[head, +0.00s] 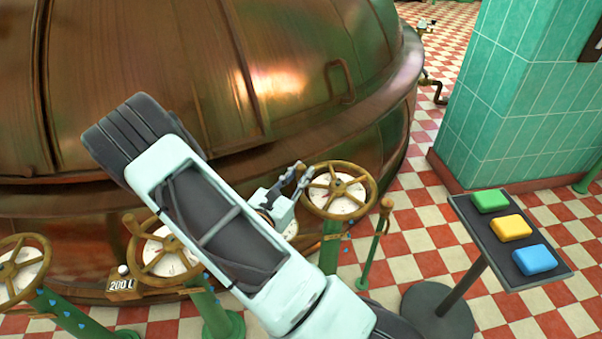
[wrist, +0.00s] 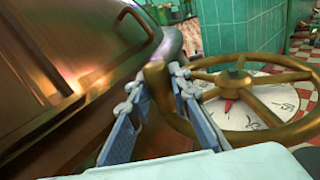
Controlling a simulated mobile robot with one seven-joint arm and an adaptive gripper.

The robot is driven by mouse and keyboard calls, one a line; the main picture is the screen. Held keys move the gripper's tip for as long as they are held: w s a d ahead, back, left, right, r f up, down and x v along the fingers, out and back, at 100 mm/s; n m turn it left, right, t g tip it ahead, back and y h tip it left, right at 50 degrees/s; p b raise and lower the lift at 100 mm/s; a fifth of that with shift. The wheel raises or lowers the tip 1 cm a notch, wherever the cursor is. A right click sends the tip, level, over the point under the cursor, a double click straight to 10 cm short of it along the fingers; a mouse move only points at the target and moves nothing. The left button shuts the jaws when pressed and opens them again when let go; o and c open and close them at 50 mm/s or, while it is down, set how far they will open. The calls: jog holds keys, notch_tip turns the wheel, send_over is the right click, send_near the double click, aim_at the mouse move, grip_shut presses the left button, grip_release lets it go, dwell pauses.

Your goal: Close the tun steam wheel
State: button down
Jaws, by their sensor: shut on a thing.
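A brass handwheel (head: 337,187) with spokes stands over a white dial at the right of the row, before the copper kettle. I cannot read a label naming it. My gripper (head: 298,181) is at this wheel's left edge. In the wrist view, the same wheel (wrist: 240,80) fills the right side, with a red pointer on the dial behind it. My gripper (wrist: 158,84) has its two fingers on either side of a brass part at the wheel's near left rim, and is shut on it.
The large copper kettle (head: 290,70) rises close behind the wheel. Two more brass wheels (head: 165,250) (head: 20,268) stand left, by a "200 L" plate (head: 122,287). A pedestal with green, yellow and blue buttons (head: 511,227) stands right. A green-tiled pillar (head: 510,100) stands behind.

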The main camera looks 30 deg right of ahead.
dwell(0.3)
jog(key=shift+w+d+r+m+g+h, duration=0.1)
jog(key=shift+w+d+m+g+h, duration=0.3)
jog(key=shift+g, duration=0.3)
jog(key=shift+w+d+p, duration=0.5)
jog(key=shift+w+p, duration=0.1)
jog(key=shift+p, duration=0.15)
jog(key=shift+w+d, duration=0.2)
jog(key=c, duration=1.7)
grip_release()
jog(key=shift+c, duration=0.2)
jog(key=shift+s+a, duration=0.1)
